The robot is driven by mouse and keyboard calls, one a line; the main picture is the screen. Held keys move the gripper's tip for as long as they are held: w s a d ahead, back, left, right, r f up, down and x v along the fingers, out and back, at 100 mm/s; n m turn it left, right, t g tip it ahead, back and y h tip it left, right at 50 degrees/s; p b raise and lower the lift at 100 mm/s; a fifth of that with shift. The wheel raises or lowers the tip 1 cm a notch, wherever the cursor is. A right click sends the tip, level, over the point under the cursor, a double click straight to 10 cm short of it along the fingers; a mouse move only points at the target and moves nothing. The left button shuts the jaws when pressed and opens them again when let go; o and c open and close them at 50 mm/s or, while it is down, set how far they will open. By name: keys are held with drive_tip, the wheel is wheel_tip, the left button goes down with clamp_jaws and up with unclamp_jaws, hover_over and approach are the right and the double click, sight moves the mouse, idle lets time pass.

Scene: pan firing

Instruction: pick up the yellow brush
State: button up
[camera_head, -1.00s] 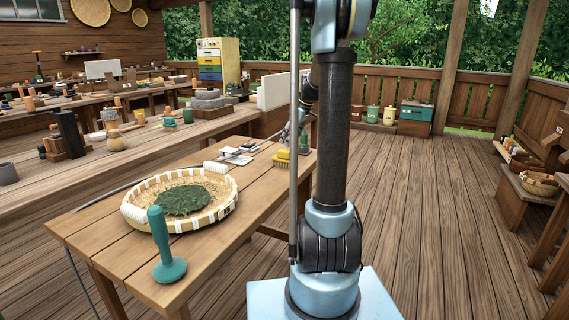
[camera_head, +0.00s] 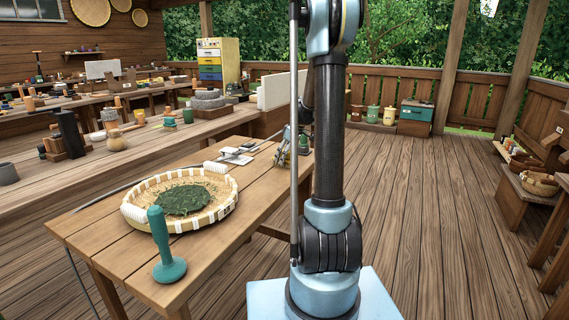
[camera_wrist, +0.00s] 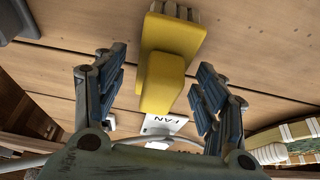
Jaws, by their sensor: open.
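The yellow brush (camera_wrist: 168,55) lies on the wooden table in the wrist view, its pale bristles at the top of the picture and its yellow handle pointing down. My gripper (camera_wrist: 162,75) is open, with one blue-padded finger on each side of the brush. Gaps show between the brush and both fingers; how far the fingers reach down beside it cannot be told. In the head view my gripper (camera_head: 284,150) is low over the far right end of the table (camera_head: 215,255) and hides the brush.
A round woven tray (camera_head: 222,208) with green leaves stands mid-table. A green pestle-like tool (camera_head: 162,246) stands at the near end. The floor right of the table is clear.

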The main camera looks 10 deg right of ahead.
drive_tip(key=c, duration=1.2)
wheel_tip(320, 180, up, 10)
drive_tip(key=shift+r, duration=0.1)
drive_tip(key=o, duration=0.4)
drive_tip(key=shift+c, duration=1.2)
